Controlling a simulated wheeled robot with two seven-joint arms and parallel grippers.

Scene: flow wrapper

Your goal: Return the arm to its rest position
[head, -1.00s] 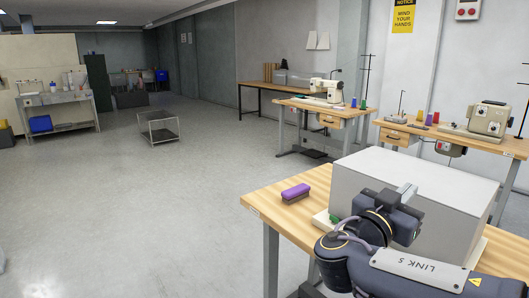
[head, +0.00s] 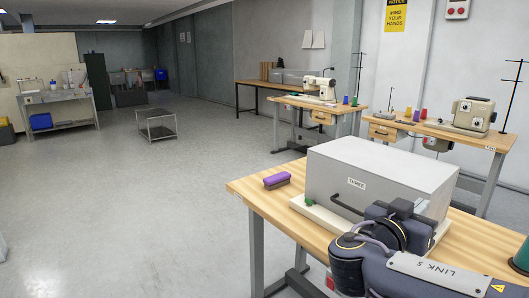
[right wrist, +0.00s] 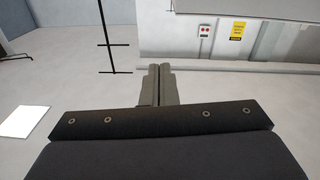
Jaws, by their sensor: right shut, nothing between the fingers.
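My right arm comes into the head view at the bottom right, with my right gripper (head: 408,209) at the front of a grey box on the wooden table. In the right wrist view, the fingers of my right gripper (right wrist: 158,84) are together with nothing between them. The wrist view faces a wall and floor. It cannot be told whether the arm touches the box. My left arm and gripper are not in view.
The grey lidded box (head: 388,170) with a black handle (head: 348,205) stands on the wooden table (head: 262,205). Sewing tables (head: 440,135) stand behind. The floor at left is open.

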